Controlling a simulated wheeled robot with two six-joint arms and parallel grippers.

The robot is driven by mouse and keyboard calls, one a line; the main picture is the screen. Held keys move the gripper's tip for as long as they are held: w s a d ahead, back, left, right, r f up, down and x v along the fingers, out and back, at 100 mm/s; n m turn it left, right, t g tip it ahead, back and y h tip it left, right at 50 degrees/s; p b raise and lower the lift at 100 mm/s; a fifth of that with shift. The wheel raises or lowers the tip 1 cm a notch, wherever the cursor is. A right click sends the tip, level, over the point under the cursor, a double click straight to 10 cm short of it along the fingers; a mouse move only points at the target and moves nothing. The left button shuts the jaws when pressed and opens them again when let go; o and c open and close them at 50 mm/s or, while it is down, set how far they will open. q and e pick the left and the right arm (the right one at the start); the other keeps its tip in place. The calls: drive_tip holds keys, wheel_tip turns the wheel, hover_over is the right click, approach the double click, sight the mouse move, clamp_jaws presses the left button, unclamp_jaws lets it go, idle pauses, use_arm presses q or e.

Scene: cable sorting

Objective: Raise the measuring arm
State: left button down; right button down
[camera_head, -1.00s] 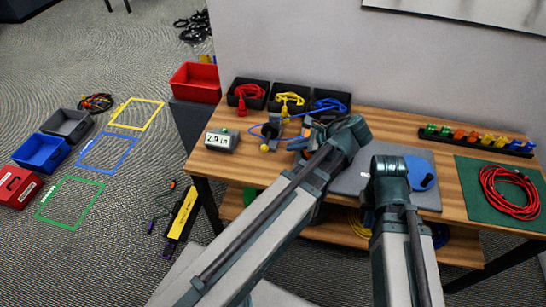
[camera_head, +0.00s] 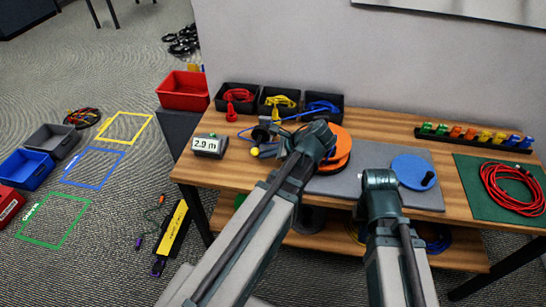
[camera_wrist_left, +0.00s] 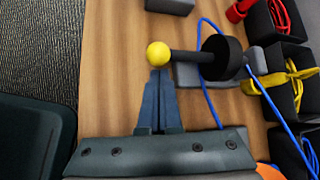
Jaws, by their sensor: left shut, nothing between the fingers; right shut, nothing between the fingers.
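The measuring arm is a dark rod (camera_wrist_left: 188,56) with a yellow ball (camera_wrist_left: 158,54) at its end, beside a black wheel (camera_wrist_left: 221,58) on a grey base, in the left wrist view. The yellow ball also shows at the left of the table in the head view (camera_head: 254,152). My left gripper (camera_wrist_left: 158,76) is shut and empty, its fingertips at the ball's lower edge; I cannot tell whether they touch. A blue cable (camera_wrist_left: 206,100) runs past the wheel. My right gripper (camera_head: 362,208) is shut over the table's front, its fingers mostly hidden by its wrist.
A display (camera_head: 209,145) reading about 2.9 m stands left of the device. Black bins (camera_head: 236,98) with red, yellow and blue cables stand behind. An orange disc (camera_head: 341,148) and a blue disc (camera_head: 413,172) are near a grey mat (camera_head: 430,197). A red cable (camera_head: 510,190) lies on a green mat.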

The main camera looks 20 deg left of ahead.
use_arm(q)
drive_tip(key=shift+a+f, duration=0.15)
drive_tip(key=shift+a, duration=0.05)
idle(0.3)
drive_tip(key=shift+r+g+p, duration=0.3)
drive_tip(key=shift+r+p, duration=0.25)
drive_tip(key=shift+p, duration=0.15)
drive_tip(key=shift+r, duration=0.25)
drive_tip(key=shift+w+r+m+g+p, duration=0.1)
drive_tip(key=shift+r+m+g+p, duration=0.2)
drive_tip(key=shift+r+p, duration=0.75)
drive_tip(key=w+r+p, duration=0.3)
drive_tip(key=r+p, duration=0.3)
drive_tip(key=p, duration=0.1)
drive_tip(key=shift+a, duration=0.4)
drive_tip(key=shift+w+r, duration=0.1)
drive_tip(key=shift+r, duration=0.1)
